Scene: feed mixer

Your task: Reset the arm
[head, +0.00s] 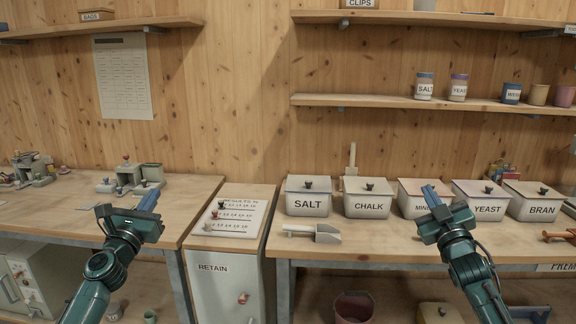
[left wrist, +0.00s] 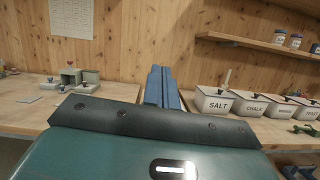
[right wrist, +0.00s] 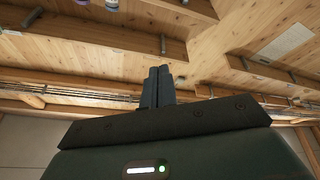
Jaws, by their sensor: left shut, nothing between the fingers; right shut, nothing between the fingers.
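My left gripper (head: 149,200) is raised in front of the left bench in the head view, its blue fingers together and empty. The closed fingers also show in the left wrist view (left wrist: 161,86). My right gripper (head: 432,196) is raised in front of the MIN-labelled bin and hides part of it. Its fingers are together and empty, and they also show in the right wrist view (right wrist: 158,86), which looks up toward shelves and the ceiling. Neither gripper is seen touching anything.
Lidded bins marked SALT (head: 308,204), CHALK (head: 368,206), YEAST (head: 486,209) and BRAN (head: 541,210) line the right bench. A metal scoop (head: 314,233) lies in front of them. A RETAIN cabinet (head: 222,285) stands between the benches. A shelf (head: 400,101) holds jars.

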